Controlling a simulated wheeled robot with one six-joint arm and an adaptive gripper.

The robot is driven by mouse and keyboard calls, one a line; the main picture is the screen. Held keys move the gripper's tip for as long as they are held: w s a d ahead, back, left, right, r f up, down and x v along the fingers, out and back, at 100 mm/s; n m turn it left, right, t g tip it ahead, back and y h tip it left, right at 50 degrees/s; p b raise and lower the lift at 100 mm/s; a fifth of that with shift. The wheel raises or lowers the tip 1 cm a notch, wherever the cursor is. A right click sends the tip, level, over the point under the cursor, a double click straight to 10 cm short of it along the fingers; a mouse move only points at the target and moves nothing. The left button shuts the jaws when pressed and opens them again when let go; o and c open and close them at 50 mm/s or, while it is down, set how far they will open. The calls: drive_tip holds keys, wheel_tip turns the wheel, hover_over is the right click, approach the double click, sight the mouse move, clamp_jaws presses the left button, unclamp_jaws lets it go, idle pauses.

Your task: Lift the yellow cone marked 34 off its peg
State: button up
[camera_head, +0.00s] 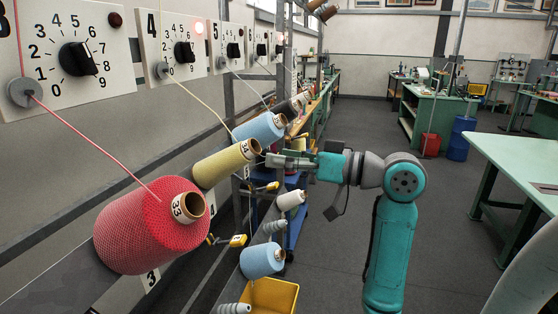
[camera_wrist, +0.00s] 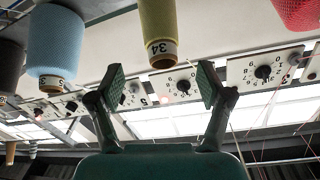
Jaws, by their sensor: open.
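The yellow cone marked 34 (camera_head: 222,167) sits tilted on the creel at left in the head view, with its narrow labelled end toward my gripper. Its peg is hidden. A pale yarn runs from it up toward dial panel 4 (camera_head: 177,44). In the wrist view the cone (camera_wrist: 160,22) hangs into the picture at top centre, its label end beyond the gap between my fingers. My gripper (camera_head: 270,160) is open and empty, close to the cone's label end; its two spread fingers (camera_wrist: 162,84) also show in the wrist view. I see no contact with the cone.
A red cone marked 33 (camera_head: 145,225) is nearer at left, and a blue cone (camera_head: 258,128) is just beyond; it also shows in the wrist view (camera_wrist: 55,40). Smaller white spools (camera_head: 290,200) and another blue cone (camera_head: 262,261) sit below.

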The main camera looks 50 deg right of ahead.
sight(240, 144)
drive_tip(key=x, duration=1)
drive_tip(key=shift+w+a, duration=0.1)
drive_tip(key=shift+w, duration=0.15)
clamp_jaws()
drive_tip(key=shift+s+r, duration=0.4)
drive_tip(key=shift+s, duration=0.05)
idle(0.6)
drive_tip(key=s+d+r, duration=0.4)
drive_tip(key=s+r, duration=0.3)
drive_tip(key=s, duration=0.3)
drive_tip(key=shift+r, duration=0.3)
idle(1.4)
drive_tip(key=shift+s, duration=0.15)
